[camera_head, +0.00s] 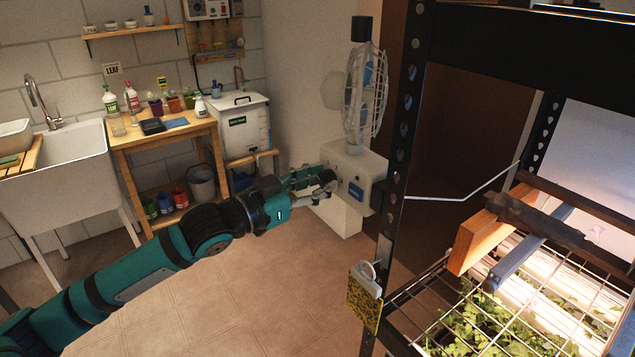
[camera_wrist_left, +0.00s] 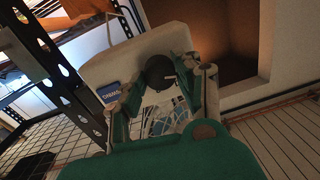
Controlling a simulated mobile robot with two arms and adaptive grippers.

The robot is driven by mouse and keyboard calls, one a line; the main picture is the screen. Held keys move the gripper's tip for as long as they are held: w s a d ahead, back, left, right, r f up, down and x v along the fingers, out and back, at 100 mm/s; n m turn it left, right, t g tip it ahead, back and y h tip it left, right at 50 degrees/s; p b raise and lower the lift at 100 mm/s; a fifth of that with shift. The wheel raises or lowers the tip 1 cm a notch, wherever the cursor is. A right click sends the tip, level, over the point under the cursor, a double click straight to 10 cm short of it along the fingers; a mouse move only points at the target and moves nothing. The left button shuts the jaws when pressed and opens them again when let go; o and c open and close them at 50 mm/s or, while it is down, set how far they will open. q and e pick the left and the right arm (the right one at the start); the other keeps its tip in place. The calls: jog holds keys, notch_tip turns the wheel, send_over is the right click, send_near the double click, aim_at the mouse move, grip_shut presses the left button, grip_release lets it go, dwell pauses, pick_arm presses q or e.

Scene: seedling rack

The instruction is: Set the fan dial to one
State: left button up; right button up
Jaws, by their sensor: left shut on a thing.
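The fan (camera_head: 365,95) with its wire cage stands on a pale box-shaped base (camera_head: 352,168) against the wall, left of the rack. My left gripper (camera_head: 330,183) reaches the left side of this base. In the left wrist view the round black dial (camera_wrist_left: 158,72) on the pale base (camera_wrist_left: 120,68) sits between the fingers of my left gripper (camera_wrist_left: 162,88), which is shut on it. A light mark shows on the dial. I cannot read which setting it points to. My right gripper is not in view.
A black metal rack (camera_head: 400,130) with lit seedlings on a wire shelf stands at the right, close to the fan. A wooden table (camera_head: 165,135), a white tank (camera_head: 242,125) and a sink (camera_head: 60,170) stand behind. The floor between is clear.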

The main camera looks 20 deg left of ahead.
pick_arm(q)
jog(key=shift+m, duration=0.5)
jog(key=m+p, duration=0.1)
jog(key=m, duration=0.2)
jog(key=shift+m, duration=0.4)
jog(key=m+p, duration=0.1)
jog(key=m, duration=0.2)
jog(key=shift+m, duration=0.4)
jog(key=shift+f+m, duration=0.1)
jog(key=shift+m, duration=0.6)
